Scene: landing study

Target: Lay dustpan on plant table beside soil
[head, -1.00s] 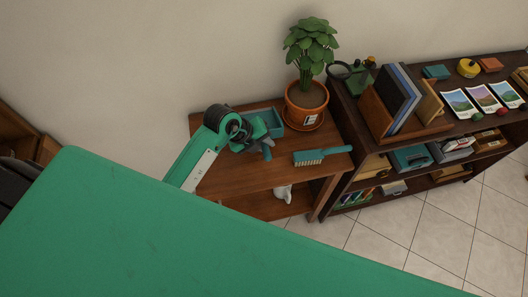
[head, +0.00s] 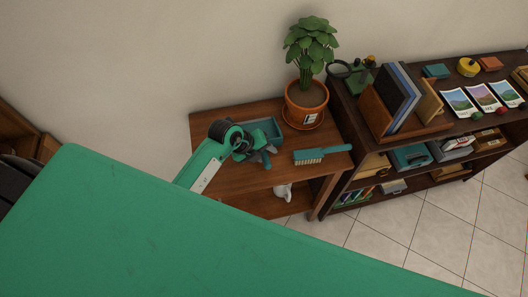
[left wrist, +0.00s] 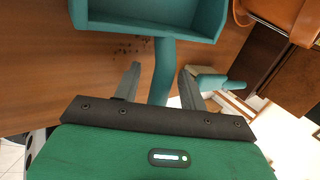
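The teal dustpan (head: 266,126) appears to lie on the wooden plant table (head: 222,113), left of the potted plant. In the left wrist view its pan (left wrist: 150,32) is at the top, with the handle (left wrist: 162,75) running down between my fingers. My left gripper (head: 262,157) is over the handle. In the left wrist view its fingers (left wrist: 160,75) stand apart, with gaps on both sides of the handle. Dark soil crumbs (left wrist: 128,46) lie on the table by the pan and handle. My right gripper is not in view.
A teal brush (head: 322,154) lies on the table to the right. The plant pot (head: 305,104) stands on a saucer at the back right. A white object (head: 283,191) is on the lower shelf. A dark bookcase (head: 375,145) adjoins on the right. A green surface (head: 180,235) fills the foreground.

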